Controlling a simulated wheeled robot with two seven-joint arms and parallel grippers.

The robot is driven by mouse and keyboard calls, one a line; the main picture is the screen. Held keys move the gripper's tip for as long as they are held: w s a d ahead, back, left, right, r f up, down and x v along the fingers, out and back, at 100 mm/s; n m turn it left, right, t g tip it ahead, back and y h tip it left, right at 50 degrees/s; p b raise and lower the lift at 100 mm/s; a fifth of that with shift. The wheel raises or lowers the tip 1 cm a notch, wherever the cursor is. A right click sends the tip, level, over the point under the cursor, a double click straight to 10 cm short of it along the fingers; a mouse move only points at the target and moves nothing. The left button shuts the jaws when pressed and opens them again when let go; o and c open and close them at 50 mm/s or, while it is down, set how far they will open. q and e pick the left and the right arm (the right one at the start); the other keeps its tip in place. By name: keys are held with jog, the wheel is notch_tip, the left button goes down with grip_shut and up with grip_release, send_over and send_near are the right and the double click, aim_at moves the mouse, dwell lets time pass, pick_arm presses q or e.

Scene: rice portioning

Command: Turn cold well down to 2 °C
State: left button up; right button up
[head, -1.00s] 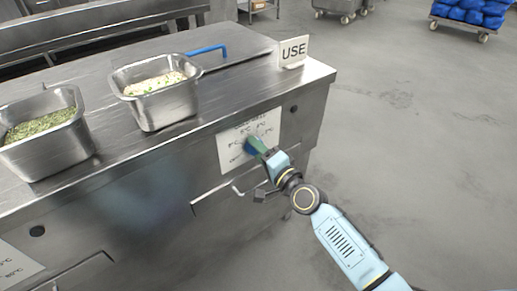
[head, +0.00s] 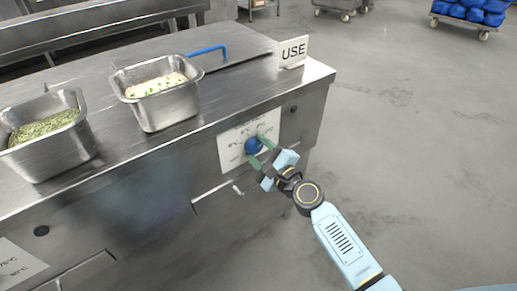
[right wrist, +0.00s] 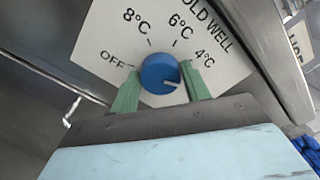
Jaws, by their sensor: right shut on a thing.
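The blue cold well knob (head: 253,146) sits on a white dial plate (head: 228,151) on the counter's front. In the right wrist view the knob (right wrist: 160,73) has a white pointer line aimed right and slightly down, past the 4 °C mark. The plate there reads OFF, 8 °C, 6 °C, 4 °C and COLD WELL (right wrist: 210,25). No 2 °C mark is visible; the right finger covers part of the plate. My right gripper (head: 258,151) is shut on the knob, one green finger on each side. My left gripper is not in view.
A steel pan of green herbs (head: 52,155) and a steel pan of pale food (head: 170,108) stand on the counter (head: 230,92). A USE sign (head: 293,51) stands at its right end. A drawer handle sits below the plate.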

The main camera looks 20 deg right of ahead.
jog(key=shift+m, duration=0.7)
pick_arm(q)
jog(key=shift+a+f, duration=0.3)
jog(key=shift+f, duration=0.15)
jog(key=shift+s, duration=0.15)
pick_arm(e)
jog(key=o, duration=1)
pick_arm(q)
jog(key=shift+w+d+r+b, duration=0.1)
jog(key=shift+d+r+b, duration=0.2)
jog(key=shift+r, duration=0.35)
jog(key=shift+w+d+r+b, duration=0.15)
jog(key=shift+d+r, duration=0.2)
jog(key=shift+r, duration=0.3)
pick_arm(e)
jog(key=shift+v, duration=6.7)
